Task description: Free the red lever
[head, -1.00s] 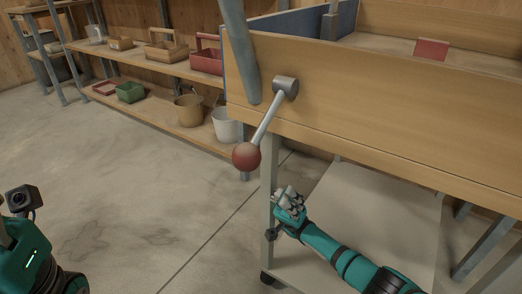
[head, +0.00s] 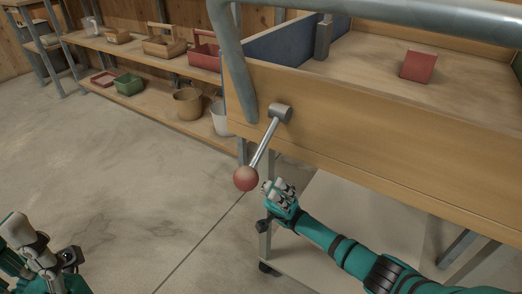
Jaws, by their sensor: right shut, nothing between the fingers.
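The lever has a red ball knob (head: 246,179) on a straight metal rod (head: 264,144). The rod slants down and left from a grey pivot (head: 280,113) on the wooden side panel of the mixer. My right gripper (head: 269,190) is shut and empty. It appears just right of and slightly below the knob in the picture; a small gap shows between them. A red block (head: 418,66) lies inside the mixer's box. My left gripper (head: 25,236) shows partly at the lower left, far from the lever; its fingers are unclear.
A grey tube (head: 230,60) bends down beside the lever's pivot. A blue divider (head: 290,45) with a grey upright piece (head: 322,38) stands in the box. Wooden shelves (head: 150,107) with crates and buckets line the back. The concrete floor (head: 130,190) at left is clear.

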